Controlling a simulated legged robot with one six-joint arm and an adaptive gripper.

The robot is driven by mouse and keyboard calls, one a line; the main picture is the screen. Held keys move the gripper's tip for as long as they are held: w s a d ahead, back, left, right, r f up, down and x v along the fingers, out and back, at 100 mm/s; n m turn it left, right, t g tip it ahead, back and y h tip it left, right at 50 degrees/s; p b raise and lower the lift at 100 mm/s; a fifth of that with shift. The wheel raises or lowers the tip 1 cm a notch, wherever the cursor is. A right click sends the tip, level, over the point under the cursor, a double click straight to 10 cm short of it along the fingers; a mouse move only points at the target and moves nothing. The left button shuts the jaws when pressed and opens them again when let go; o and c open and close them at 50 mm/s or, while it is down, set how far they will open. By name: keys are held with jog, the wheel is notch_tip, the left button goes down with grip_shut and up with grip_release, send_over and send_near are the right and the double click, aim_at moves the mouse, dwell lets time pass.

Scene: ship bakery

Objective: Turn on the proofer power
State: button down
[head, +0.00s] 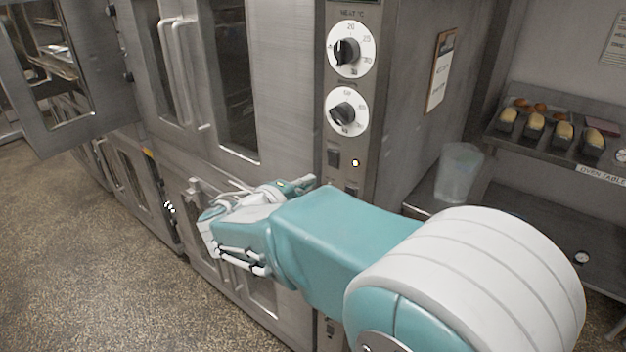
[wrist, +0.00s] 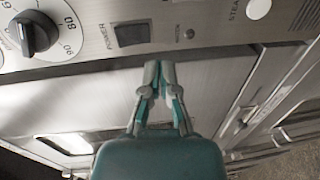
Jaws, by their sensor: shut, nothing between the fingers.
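The proofer's control panel (head: 358,100) is a tall metal strip. Its power switch (head: 333,158) is a dark rectangular rocker below two dials, and it also shows in the wrist view (wrist: 131,34). A small round lamp (head: 355,162) beside it looks pale and bright in the head view; it is small and dull in the wrist view (wrist: 189,33). I cannot tell the rocker's position. My gripper (wrist: 158,66) is shut and empty, its fingertips close to the panel edge, below and slightly right of the switch in the wrist view. My forearm partly hides the lower panel in the head view.
The upper dial (head: 352,49) and lower dial (head: 348,111) sit above the switch. An open door (head: 75,130) stands at the left. A clear container (head: 459,172) and a shelf with loaf tins (head: 535,128) are at the right. Floor at the left is clear.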

jog(key=s+a+f, duration=0.1)
jog(key=s+a, duration=0.3)
jog(key=s, duration=0.3)
jog(key=shift+a, duration=0.35)
jog(key=s+d+f+m+g+y, duration=0.1)
jog(key=s+d+m+g, duration=0.25)
jog(key=d, duration=0.55)
jog(key=s+d+f+m+g+y, duration=0.15)
jog(key=s+d+g, duration=0.3)
jog(key=d, duration=0.45)
jog(key=s+d+f+m+y, duration=0.2)
jog(key=s+m+y, duration=0.3)
jog(key=s, duration=0.5)
jog(key=shift+s+d+t+y, duration=0.25)
jog(key=shift+d+y, duration=0.3)
jog(key=shift+y, duration=0.8)
